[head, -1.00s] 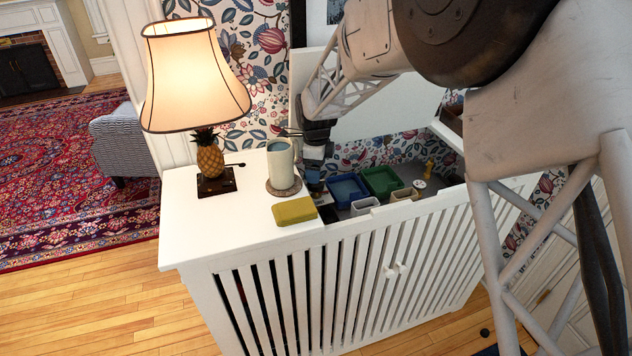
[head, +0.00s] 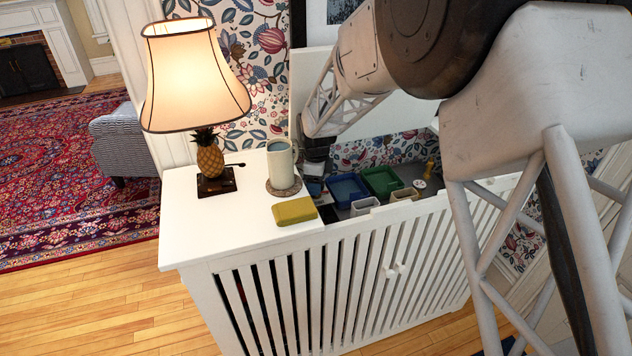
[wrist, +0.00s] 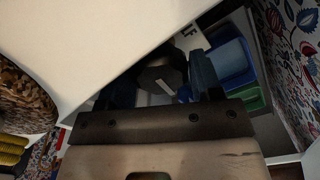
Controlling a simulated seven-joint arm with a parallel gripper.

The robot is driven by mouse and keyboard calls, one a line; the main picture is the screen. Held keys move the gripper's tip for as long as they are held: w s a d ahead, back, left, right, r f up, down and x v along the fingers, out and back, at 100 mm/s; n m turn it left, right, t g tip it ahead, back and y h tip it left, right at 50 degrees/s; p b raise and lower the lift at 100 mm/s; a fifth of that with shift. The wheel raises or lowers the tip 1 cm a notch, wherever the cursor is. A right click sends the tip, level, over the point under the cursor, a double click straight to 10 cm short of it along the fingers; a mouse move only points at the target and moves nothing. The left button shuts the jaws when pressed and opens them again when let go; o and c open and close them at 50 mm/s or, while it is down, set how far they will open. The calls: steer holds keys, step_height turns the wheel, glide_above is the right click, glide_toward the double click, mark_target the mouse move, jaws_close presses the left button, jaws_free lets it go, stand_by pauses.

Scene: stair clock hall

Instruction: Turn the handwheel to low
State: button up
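A dark, faceted knob-like part with a pale mark, which seems to be the handwheel (wrist: 162,74), shows in the wrist view inside the cabinet.
The white slatted cabinet (head: 300,255) has a raised lid behind my arm. Blue (head: 347,188) and green (head: 381,181) bins stand right of my gripper.

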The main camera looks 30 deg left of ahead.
steer(key=c, duration=0.5)
steer(key=shift+n, duration=0.7)
steer(key=o, duration=0.9)
steer(key=shift+r, duration=3.9)
